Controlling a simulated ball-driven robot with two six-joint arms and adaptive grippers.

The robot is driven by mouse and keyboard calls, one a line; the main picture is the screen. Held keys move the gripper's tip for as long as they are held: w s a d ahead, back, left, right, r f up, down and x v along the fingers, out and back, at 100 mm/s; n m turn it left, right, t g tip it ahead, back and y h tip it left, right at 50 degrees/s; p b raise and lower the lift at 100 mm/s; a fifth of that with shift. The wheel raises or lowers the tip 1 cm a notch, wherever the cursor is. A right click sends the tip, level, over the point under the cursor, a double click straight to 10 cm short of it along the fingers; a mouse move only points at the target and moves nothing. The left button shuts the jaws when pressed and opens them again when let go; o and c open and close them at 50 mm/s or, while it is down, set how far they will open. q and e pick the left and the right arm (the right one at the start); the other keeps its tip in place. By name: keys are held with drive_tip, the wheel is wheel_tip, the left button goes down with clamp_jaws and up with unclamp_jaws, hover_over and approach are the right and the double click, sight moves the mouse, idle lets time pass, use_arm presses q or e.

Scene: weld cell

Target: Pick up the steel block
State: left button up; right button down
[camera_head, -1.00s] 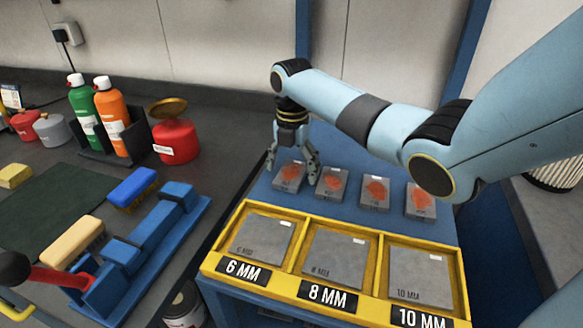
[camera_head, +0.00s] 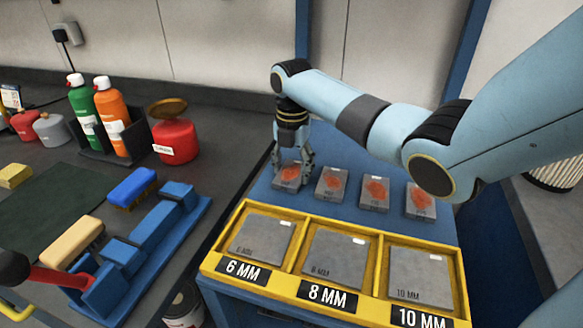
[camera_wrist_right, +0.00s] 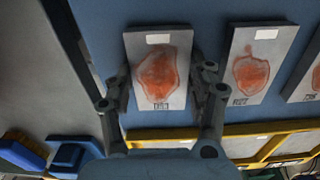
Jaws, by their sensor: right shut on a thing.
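Several grey steel blocks with orange-red patches stand in a row on a blue surface. The leftmost steel block (camera_head: 290,175) is between the fingers of my right gripper (camera_head: 292,176). In the right wrist view this block (camera_wrist_right: 160,72) shows a pale label and an orange patch, with my right gripper's fingers (camera_wrist_right: 162,95) shut on its two sides. The block appears to rest on the blue surface. The other blocks (camera_head: 331,184), (camera_head: 375,193) and (camera_head: 421,200) stand to its right, apart from the gripper. My left gripper is not in view.
A yellow-framed tray (camera_head: 296,237) with compartments marked 6 MM, 8 MM and 10 MM lies in front of the blocks. On the dark bench at left are a red can (camera_head: 175,141), an orange bottle (camera_head: 112,117), a green bottle (camera_head: 85,110) and a blue brush (camera_head: 133,188).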

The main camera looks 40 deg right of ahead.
sight(292, 171)
drive_tip(key=shift+r, duration=0.1)
drive_tip(key=shift+w+d+r, duration=0.1)
drive_tip(key=shift+r, duration=0.3)
wheel_tip(292, 171, up, 3)
drive_tip(key=shift+r, duration=0.15)
drive_tip(key=s+d+r, duration=0.3)
drive_tip(key=s+r, duration=0.3)
drive_tip(key=s, duration=0.5)
drive_tip(key=shift+s+r, duration=0.15)
drive_tip(key=shift+r, duration=0.25)
drive_tip(key=shift+d, duration=0.15)
drive_tip(key=shift+n, duration=0.3)
